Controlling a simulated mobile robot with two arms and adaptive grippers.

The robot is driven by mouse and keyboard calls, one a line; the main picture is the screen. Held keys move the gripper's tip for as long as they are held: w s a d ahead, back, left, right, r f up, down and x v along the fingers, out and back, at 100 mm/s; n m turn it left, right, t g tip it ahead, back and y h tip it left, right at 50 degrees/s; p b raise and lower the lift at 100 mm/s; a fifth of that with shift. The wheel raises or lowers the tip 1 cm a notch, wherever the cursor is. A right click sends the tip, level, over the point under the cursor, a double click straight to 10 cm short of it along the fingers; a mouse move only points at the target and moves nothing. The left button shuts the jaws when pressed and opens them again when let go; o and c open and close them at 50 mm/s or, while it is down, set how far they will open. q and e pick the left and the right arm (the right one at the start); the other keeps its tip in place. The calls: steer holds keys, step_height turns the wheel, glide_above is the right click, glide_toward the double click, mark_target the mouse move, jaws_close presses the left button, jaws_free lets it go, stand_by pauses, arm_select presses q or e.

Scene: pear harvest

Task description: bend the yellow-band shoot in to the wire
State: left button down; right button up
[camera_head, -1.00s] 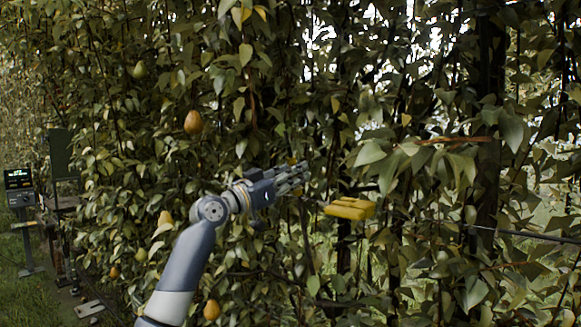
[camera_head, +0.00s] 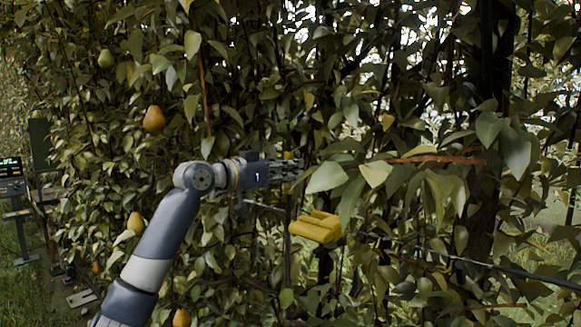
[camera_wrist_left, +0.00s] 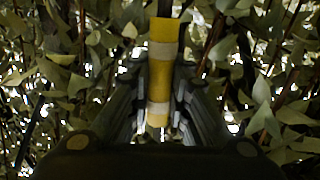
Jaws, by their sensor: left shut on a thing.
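The shoot's yellow band (camera_wrist_left: 159,72), with pale stripes, stands upright between the fingers of my left gripper (camera_wrist_left: 158,105) in the left wrist view. The fingers are shut on the banded shoot. In the head view my left gripper (camera_head: 292,172) reaches right into the foliage, and a bit of yellow band (camera_head: 288,156) shows just above its fingers. The rest of the shoot is hidden by leaves. The dark wire (camera_head: 470,262) runs across the lower right, below the gripper's height. My right gripper is not in view.
A yellow slotted block (camera_head: 316,227) sits close below the gripper's fingers. Large leaves (camera_head: 326,178) and a reddish-brown twig (camera_head: 437,160) lie right of the fingertips. A pear (camera_head: 154,120) hangs at the left. A small screen (camera_head: 9,166) stands at the far left.

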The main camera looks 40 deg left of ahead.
arm_select(q)
steer(key=shift+r, duration=0.15)
steer(key=c, duration=1.7)
jaws_free()
steer(key=shift+o, duration=1.1)
steer(key=shift+w, duration=0.15)
steer(key=shift+w+f, duration=0.2)
steer(key=shift+s+a, duration=0.15)
steer(key=shift+s, duration=0.6)
steer(key=s+a, duration=0.1)
steer(key=s, duration=0.9)
steer(key=shift+s+a+r, duration=0.2)
steer(key=shift+a, duration=0.15)
